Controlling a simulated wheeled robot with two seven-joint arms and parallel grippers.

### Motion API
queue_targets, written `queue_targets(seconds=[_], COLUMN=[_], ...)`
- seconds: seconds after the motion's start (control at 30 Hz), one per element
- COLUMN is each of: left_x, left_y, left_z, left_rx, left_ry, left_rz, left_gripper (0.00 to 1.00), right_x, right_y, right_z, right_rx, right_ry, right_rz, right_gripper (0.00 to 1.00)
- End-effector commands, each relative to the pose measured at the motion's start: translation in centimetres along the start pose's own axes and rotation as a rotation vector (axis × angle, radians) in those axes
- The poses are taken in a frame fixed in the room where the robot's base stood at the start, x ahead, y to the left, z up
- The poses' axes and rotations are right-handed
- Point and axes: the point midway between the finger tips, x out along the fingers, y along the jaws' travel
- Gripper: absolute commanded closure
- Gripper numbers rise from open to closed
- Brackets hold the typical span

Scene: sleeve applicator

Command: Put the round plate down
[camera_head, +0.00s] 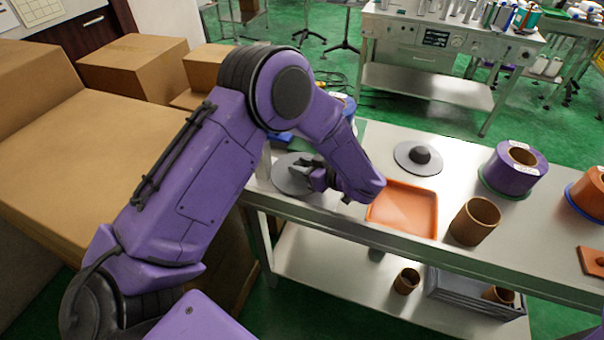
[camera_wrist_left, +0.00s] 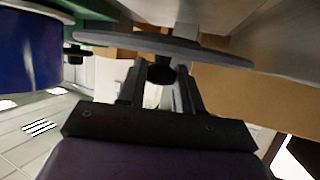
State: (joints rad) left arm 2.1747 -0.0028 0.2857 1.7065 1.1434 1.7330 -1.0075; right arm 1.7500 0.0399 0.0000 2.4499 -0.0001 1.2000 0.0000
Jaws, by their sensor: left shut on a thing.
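A grey round plate (camera_head: 286,182) is at the left end of the metal table, its black knob hidden by my gripper. My left gripper (camera_head: 312,178) is at the middle of this plate. In the left wrist view, the plate (camera_wrist_left: 215,52) is seen edge-on and its dark knob (camera_wrist_left: 162,72) sits between the fingers of my left gripper (camera_wrist_left: 160,88), which is shut on it. I cannot tell whether the plate touches the tabletop. My right gripper is not in view.
Another round plate with a black knob (camera_head: 418,156) lies on the table (camera_head: 455,185). An orange tray (camera_head: 405,212), a brown tube (camera_head: 475,221) and a purple roll (camera_head: 513,168) stand nearby. Cardboard boxes (camera_head: 90,140) crowd the left. A blue roll (camera_wrist_left: 30,60) is close in the wrist view.

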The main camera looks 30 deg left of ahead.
Motion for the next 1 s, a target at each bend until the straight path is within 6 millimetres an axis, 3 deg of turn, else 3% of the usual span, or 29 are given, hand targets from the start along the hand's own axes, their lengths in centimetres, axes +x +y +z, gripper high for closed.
queue_targets(seconds=[0.2,0.93,0.97,1.0], left_x=[1.5,2.2,2.2,2.2], left_y=[0.1,-0.1,-0.1,-0.2], left_z=[2.8,4.5,4.6,4.6], left_rx=[0.003,0.007,0.009,0.010], left_ry=[0.002,0.000,-0.001,-0.001], left_rz=[-0.001,-0.003,-0.003,-0.003], left_gripper=[1.00,1.00,0.62,0.49], right_x=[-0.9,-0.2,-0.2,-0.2], right_y=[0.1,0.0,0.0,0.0], right_z=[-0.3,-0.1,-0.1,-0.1], right_rx=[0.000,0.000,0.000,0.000], right_ry=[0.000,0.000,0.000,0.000], right_rz=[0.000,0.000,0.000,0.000], right_gripper=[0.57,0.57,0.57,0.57])
